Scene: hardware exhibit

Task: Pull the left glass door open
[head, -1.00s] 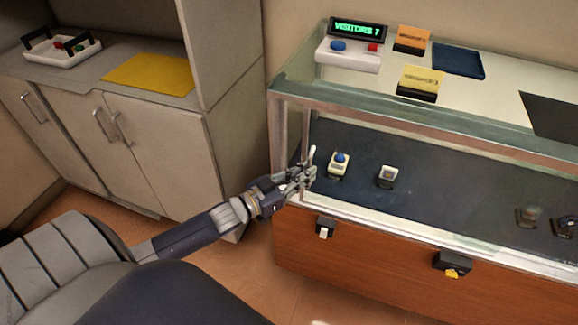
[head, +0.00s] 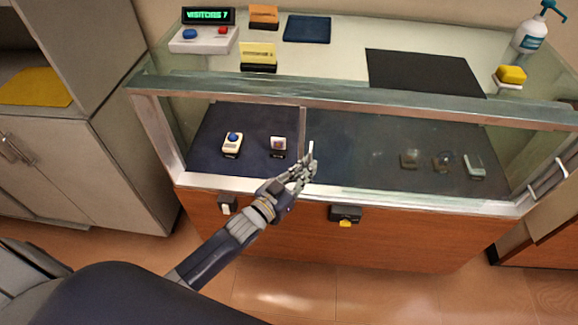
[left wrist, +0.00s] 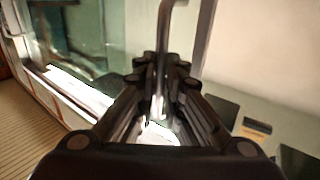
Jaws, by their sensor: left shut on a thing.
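The left glass door (head: 335,140) of the display case is slid to the right. Its upright left edge stands near the middle of the case front, leaving an open gap on the left. My left gripper (head: 305,168) is shut on the door's slim upright handle (head: 311,149). In the left wrist view, the metal handle (left wrist: 166,60) runs between the fingers of the left gripper (left wrist: 160,85). The fingers hide its lower part. My right gripper is not in view.
Several items show dimly behind glass at right. A grey cabinet (head: 90,170) stands left.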

